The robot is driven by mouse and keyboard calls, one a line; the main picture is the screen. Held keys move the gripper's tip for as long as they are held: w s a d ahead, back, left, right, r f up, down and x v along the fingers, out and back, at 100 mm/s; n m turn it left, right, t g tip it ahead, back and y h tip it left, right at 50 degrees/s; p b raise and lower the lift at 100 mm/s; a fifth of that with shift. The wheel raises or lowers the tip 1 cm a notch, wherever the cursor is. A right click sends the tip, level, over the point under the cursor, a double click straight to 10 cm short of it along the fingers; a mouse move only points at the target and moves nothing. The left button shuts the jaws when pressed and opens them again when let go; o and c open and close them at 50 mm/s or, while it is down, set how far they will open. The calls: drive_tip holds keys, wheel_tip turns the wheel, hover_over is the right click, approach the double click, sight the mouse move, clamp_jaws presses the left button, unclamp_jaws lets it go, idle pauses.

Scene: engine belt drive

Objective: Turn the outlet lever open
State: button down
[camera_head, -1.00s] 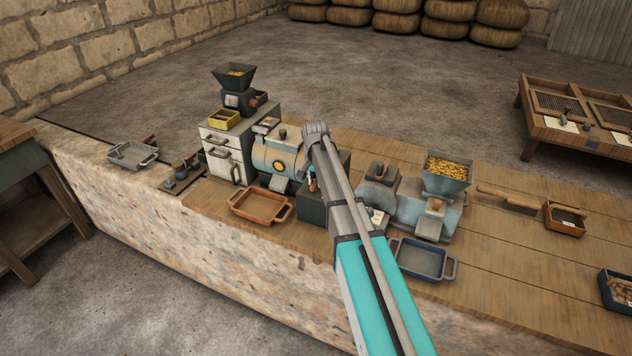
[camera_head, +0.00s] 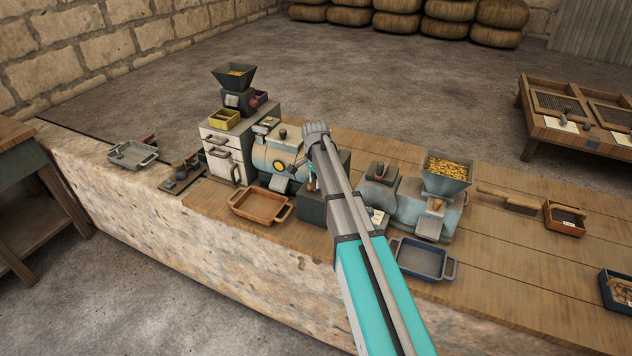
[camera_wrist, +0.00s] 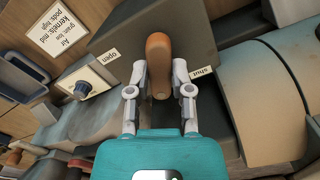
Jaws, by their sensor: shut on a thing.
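The outlet lever has an orange-brown rounded handle (camera_wrist: 158,62) and stands out from a dark grey block (camera_wrist: 115,40) in the wrist view. My gripper (camera_wrist: 160,78) has one finger on each side of the handle and is shut on it. An "open" label (camera_wrist: 110,56) is on the block left of the handle, and a "shut" label (camera_wrist: 202,72) is to its right. The handle lies between the two labels. In the head view my arm covers much of the block (camera_head: 312,208) and the lever.
A teal drum machine (camera_head: 277,157) stands left of the block. Another machine with a grain-filled hopper (camera_head: 446,175) is to the right. An orange-brown tray (camera_head: 258,207) and a blue tray (camera_head: 423,261) are at the front. A labelled panel with a knob (camera_wrist: 91,88) is near the block.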

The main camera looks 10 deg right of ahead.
drive_tip(key=m, duration=0.6)
drive_tip(key=shift+s+m, duration=0.1)
drive_tip(key=shift+m, duration=0.2)
drive_tip(key=m, duration=0.6)
drive_tip(key=shift+m, duration=0.3)
drive_tip(key=c, duration=0.5)
unclamp_jaws()
drive_tip(key=shift+n, duration=0.4)
